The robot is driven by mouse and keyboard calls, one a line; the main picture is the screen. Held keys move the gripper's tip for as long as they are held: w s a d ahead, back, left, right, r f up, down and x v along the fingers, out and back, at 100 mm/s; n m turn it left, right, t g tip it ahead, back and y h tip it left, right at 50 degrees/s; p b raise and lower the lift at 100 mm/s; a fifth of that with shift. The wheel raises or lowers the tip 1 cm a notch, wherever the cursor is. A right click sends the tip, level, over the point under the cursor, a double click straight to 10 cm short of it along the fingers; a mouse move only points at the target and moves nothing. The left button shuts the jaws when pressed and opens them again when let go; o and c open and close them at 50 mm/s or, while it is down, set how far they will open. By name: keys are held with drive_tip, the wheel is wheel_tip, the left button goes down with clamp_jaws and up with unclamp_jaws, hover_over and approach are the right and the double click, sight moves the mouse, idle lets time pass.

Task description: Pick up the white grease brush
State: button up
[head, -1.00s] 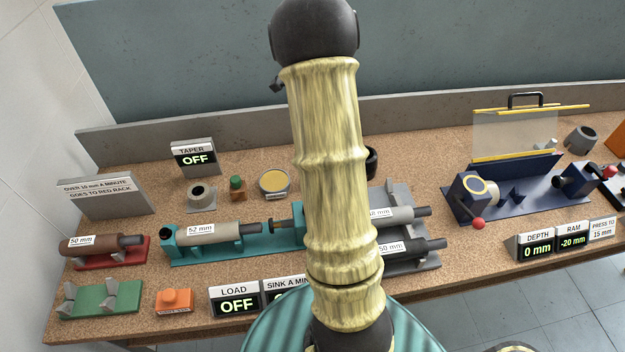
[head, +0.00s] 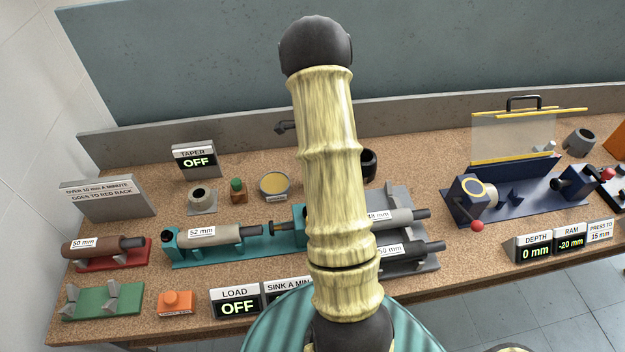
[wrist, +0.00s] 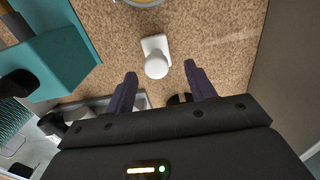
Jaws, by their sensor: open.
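The white grease brush (wrist: 155,56) shows in the wrist view as a small white piece with a rounded end, on the brown speckled bench top. My gripper (wrist: 160,79) is open, with its two dark fingers apart and nothing between them. The brush appears just beyond the fingertips, between their lines; the height gap is hard to tell. In the head view my arm covers the middle of the bench, and I cannot make out the brush there.
A teal fixture (wrist: 60,52) stands left of the fingers in the wrist view. The yellow-filled dish (head: 274,184) lies beyond the brush. A grey rack (head: 427,262) with rollers and a dark cup (head: 369,164) stand near my arm. Bench right of the brush looks clear.

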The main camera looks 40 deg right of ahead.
drive_tip(key=shift+f, duration=0.2)
drive_tip(key=shift+s+f+p, duration=0.2)
drive_tip(key=shift+f+p, duration=0.4)
drive_tip(key=shift+f, duration=2)
drive_tip(key=shift+a, duration=0.1)
drive_tip(key=c, duration=0.9)
